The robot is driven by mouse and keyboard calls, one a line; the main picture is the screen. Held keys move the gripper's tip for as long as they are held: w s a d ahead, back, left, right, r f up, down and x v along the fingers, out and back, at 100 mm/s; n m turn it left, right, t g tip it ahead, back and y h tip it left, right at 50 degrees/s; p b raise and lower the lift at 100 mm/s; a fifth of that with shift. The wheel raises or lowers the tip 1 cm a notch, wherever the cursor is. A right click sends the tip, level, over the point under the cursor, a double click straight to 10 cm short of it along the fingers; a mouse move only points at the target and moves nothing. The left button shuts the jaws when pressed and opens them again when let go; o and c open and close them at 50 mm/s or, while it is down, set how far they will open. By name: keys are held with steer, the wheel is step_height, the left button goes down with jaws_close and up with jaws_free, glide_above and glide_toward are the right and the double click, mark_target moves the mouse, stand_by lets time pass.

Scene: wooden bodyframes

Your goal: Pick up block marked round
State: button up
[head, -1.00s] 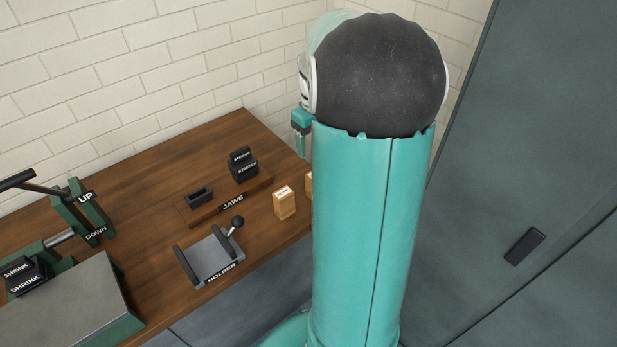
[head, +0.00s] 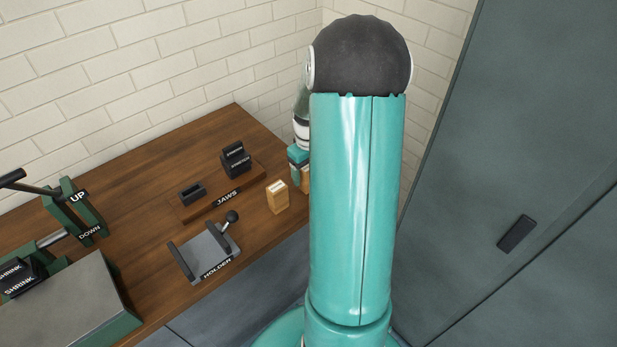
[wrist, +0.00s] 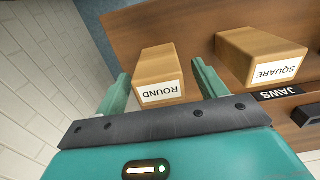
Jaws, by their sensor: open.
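The wooden block marked ROUND (wrist: 158,72) stands between the two teal fingers of my gripper (wrist: 161,72) in the wrist view. The fingers are open, one on each side of it, with the left finger close to its side; contact cannot be told. In the head view my gripper (head: 299,163) is down at the table's right end, partly hidden by my arm. A sliver of the round block (head: 305,184) shows below it. A second wooden block, marked SQUARE (wrist: 258,55), stands to the right in the wrist view and left of my gripper in the head view (head: 277,198).
The JAWS rack (head: 219,205) with black jaw blocks (head: 236,160) is just left of the square block. A grey holder (head: 205,255) with a black knob sits nearer. A green machine (head: 75,215) stands at far left. A brick wall is behind.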

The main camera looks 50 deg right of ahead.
steer(key=shift+f, duration=0.4)
steer(key=c, duration=1.1)
steer(key=shift+r, duration=0.1)
